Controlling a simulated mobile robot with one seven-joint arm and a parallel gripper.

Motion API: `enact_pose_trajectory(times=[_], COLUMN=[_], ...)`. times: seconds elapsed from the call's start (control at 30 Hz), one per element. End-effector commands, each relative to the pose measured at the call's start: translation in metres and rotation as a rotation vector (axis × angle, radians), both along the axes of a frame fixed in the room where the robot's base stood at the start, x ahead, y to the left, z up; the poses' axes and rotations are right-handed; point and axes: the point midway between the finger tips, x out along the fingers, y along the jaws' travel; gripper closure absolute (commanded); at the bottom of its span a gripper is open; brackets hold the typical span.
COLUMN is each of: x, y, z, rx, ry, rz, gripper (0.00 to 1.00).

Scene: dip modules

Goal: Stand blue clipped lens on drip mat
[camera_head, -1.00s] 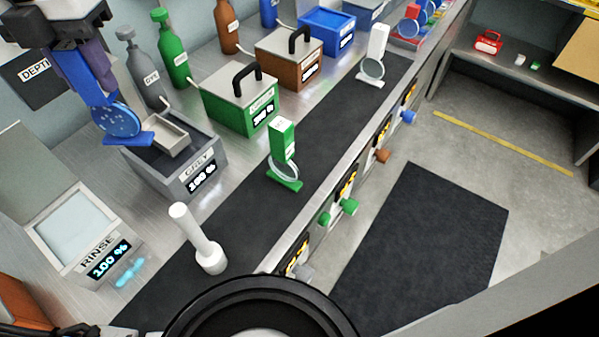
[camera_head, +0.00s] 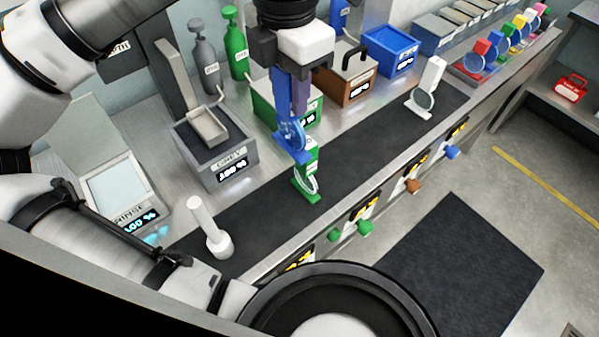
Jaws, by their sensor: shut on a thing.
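My gripper (camera_head: 290,100) is shut on the blue clipped lens (camera_head: 291,137), a round blue disc with a blue clip and foot. It hangs above the dark drip mat (camera_head: 258,217) and, in the picture, overlaps the top of the green clipped lens. I cannot tell whether the two touch. The green clipped lens (camera_head: 306,183) stands on the mat just below. A white clipped lens (camera_head: 424,95) stands on the mat farther right. The blue lens's foot shows near the green clip.
A white handled tool (camera_head: 210,228) stands on the mat at left. The grey bath (camera_head: 213,150), rinse bath (camera_head: 118,195), green bath (camera_head: 262,105), brown bath (camera_head: 345,75) and blue bath (camera_head: 392,55) line the mat's back. Bare mat shows between the green and white lenses.

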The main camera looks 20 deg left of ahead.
Motion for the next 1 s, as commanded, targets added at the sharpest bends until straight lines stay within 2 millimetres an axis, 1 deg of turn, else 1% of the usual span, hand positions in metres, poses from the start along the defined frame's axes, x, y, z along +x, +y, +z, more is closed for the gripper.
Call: enact_pose_trajectory(times=[0.03, 0.1, 0.3, 0.4, 0.5, 0.67, 0.77, 0.9, 1.0], x=[0.000, 0.000, 0.000, 0.000, 0.000, 0.000, 0.000, 0.000, 0.001], y=[0.000, 0.000, 0.000, 0.000, 0.000, 0.000, 0.000, 0.000, 0.000], z=[-0.025, -0.045, -0.098, -0.118, -0.130, -0.138, -0.149, -0.173, -0.179], rx=[-0.001, 0.000, 0.001, 0.001, 0.001, 0.001, 0.002, 0.001, 0.002], ry=[0.001, 0.002, 0.002, 0.000, -0.001, 0.000, 0.001, 0.000, 0.000], rz=[0.000, 0.001, 0.001, 0.002, 0.001, 0.002, 0.002, 0.001, 0.002], gripper=[1.00, 1.00, 1.00, 1.00, 1.00, 1.00, 1.00, 1.00, 1.00])
